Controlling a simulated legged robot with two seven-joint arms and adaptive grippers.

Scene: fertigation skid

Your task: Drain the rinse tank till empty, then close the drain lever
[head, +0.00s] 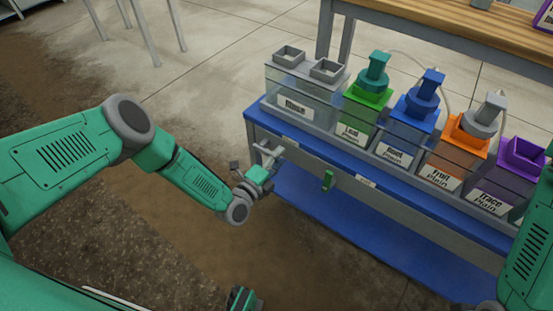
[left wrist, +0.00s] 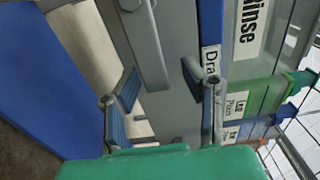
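The rinse tank (head: 305,97) is a clear box with a grey top at the left end of the skid; its label (left wrist: 252,28) shows in the left wrist view. I cannot tell its liquid level. The grey drain lever (head: 267,153) is on the skid's front below the tank. It also shows in the left wrist view as a grey bar (left wrist: 146,50), beside a partly hidden "Dra..." label (left wrist: 210,60). My left gripper (head: 250,174) is at the lever; its fingers (left wrist: 162,80) are apart, with the bar's end ahead between them, apparently not gripped. My right gripper is out of view.
Green (head: 367,101), blue (head: 411,118), orange (head: 461,140) and purple (head: 517,172) topped tanks stand right of the rinse tank. A blue lower shelf (head: 350,220) lies below. The floor left of the skid is open.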

